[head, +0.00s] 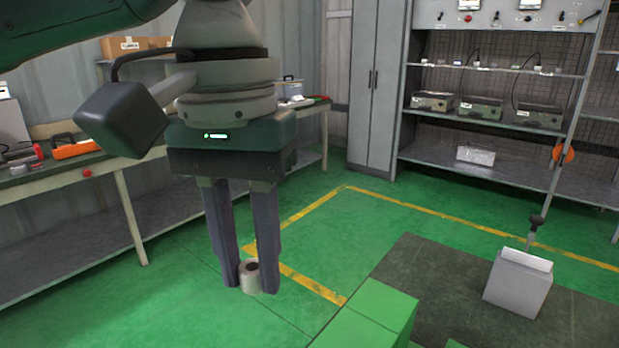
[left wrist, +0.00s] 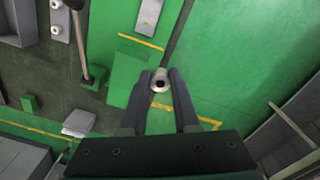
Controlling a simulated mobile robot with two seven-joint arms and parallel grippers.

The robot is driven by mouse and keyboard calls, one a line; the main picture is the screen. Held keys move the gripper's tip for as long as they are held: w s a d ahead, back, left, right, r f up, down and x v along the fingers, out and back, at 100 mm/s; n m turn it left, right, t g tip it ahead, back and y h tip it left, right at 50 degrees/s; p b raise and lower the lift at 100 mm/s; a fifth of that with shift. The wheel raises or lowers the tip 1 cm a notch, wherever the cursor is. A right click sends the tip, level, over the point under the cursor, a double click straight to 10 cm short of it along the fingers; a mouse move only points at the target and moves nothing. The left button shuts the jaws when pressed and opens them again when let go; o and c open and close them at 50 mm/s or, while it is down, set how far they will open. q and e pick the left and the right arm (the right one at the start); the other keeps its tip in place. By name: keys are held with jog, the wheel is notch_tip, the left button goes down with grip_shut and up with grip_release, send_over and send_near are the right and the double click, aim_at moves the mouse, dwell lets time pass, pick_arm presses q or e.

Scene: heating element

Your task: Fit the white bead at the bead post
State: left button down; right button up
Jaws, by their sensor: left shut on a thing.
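My left gripper (head: 250,284) hangs pointing down in the head view, its two long fingers shut on a short, pale, ring-like bead (head: 250,277). The bead's dark round hole faces up, and it sits between the fingertips. The left wrist view also shows the left gripper (left wrist: 160,77) with the bead (left wrist: 160,84) held at its tips over the green surroundings. I cannot make out the bead post for certain in either view. My right gripper is not in view.
A green block (head: 382,312) is at the bottom, right of the gripper. A white box with a dark-knobbed lever (head: 517,284) stands on a dark mat (head: 425,278). A workbench (head: 75,188) is at left; shelving (head: 490,150) stands at the back right. Green floor surrounds these.

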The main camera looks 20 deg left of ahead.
pick_arm(q)
jog(key=s+d+f, duration=0.2)
jog(key=f, duration=0.6)
jog(key=s+d+f, duration=0.2)
jog(key=f, duration=0.6)
jog(key=shift+s+d+n+p, duration=0.3)
jog(key=shift+n+p, duration=0.1)
jog(key=shift+f+b, duration=1.5)
jog(key=shift+f, duration=1.35)
jog(key=shift+p, duration=0.9)
jog(key=shift+f+b, duration=1.05)
jog(key=shift+f, duration=0.5)
